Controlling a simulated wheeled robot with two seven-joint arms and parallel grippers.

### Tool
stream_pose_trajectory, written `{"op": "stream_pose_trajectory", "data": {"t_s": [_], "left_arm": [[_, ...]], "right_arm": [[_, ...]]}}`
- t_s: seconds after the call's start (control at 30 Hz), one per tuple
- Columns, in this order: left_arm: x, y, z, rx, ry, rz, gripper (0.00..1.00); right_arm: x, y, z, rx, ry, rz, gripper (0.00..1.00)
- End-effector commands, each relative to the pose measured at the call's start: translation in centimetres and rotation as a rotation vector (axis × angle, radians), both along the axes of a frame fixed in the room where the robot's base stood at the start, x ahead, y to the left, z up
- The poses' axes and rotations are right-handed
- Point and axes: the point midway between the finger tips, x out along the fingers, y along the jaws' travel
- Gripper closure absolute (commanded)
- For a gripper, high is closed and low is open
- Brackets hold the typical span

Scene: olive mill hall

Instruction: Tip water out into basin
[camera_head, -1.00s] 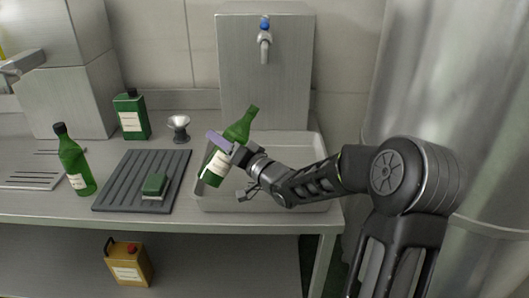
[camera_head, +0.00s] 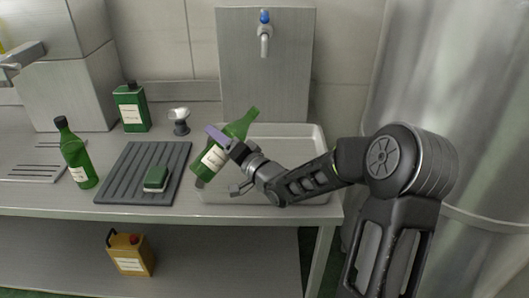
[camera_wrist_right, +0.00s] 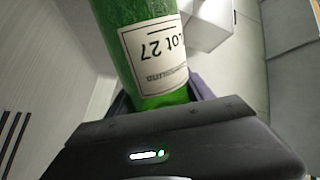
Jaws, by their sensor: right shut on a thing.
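My right gripper (camera_head: 228,145) is shut on a green glass bottle (camera_head: 212,160) with a white label. The bottle is tilted, with its neck to the upper right above the steel basin (camera_head: 319,160) and its base to the lower left, near the basin's left rim. In the right wrist view the bottle (camera_wrist_right: 151,45) fills the upper middle, its "Lot 27" label upside down. No stream of water shows. The mouth is too small to make out. My left gripper is not in view.
A yellow jug (camera_head: 131,255) stands below.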

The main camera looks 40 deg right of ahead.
Motion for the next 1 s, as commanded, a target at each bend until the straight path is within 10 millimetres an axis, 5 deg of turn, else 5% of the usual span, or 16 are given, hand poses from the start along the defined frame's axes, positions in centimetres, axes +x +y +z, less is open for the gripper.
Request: {"op": "stream_pose_trajectory", "data": {"t_s": [1.0], "left_arm": [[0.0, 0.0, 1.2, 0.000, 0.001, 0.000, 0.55]], "right_arm": [[0.0, 0.6, -0.2, 0.136, 0.005, 0.001, 1.00]]}}
